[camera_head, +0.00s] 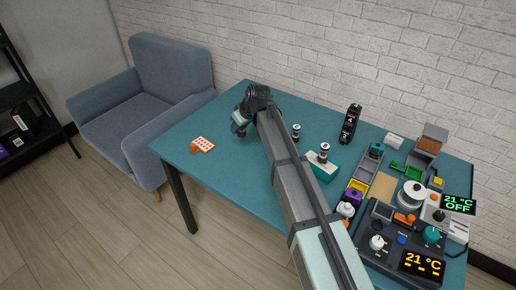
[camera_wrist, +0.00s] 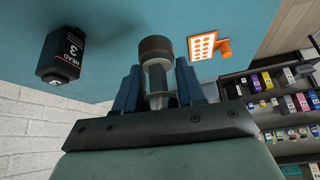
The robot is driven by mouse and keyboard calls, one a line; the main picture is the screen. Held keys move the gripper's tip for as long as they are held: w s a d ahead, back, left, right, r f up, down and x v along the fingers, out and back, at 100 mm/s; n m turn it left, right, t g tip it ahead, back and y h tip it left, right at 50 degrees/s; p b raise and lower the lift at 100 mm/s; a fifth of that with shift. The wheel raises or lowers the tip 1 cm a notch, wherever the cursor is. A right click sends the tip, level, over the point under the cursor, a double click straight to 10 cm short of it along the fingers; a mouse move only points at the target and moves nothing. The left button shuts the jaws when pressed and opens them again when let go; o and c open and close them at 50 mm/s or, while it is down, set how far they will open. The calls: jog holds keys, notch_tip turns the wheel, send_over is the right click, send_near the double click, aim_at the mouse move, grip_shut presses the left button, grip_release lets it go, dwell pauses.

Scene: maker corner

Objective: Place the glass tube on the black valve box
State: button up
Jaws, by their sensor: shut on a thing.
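My gripper (camera_wrist: 158,88) is shut on a clear-grey glass tube (camera_wrist: 157,75) with a dark brown end, held between the two blue fingers in the wrist view. In the head view my gripper (camera_head: 240,122) is above the left part of the teal table, and the tube there is too small to make out. The black valve box (camera_head: 350,122) stands near the back edge of the table, to the right of my gripper and apart from it.
Small dark-topped cylinders (camera_head: 295,132) stand right of my arm, one on a teal-and-white block (camera_head: 322,167). Trays and devices with displays (camera_head: 422,262) crowd the table's right end. The table's left part is mostly clear.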

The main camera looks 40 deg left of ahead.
jog(key=w+d+r+m, duration=0.1)
jog(key=w+d+r, duration=0.4)
jog(key=w+d, duration=0.1)
jog(key=s+d+r, duration=0.2)
jog(key=d+r, duration=0.4)
jog(key=d, duration=0.5)
jog(key=s+d+f+n+g, duration=0.1)
jog(key=s+d+n, duration=0.15)
jog(key=s, duration=0.25)
jog(key=s+d+n+g, duration=0.1)
jog(key=s+d+n, duration=0.1)
jog(key=s+n, duration=0.15)
jog(key=shift+s+a+f, duration=0.1)
jog(key=shift+s+f, duration=0.1)
jog(key=shift+f, duration=2.35)
jog(key=shift+s+f, duration=0.2)
jog(key=shift+f, duration=2.3)
jog(key=shift+f, duration=0.1)
jog(key=o, duration=1.1)
jog(key=shift+c, duration=0.2)
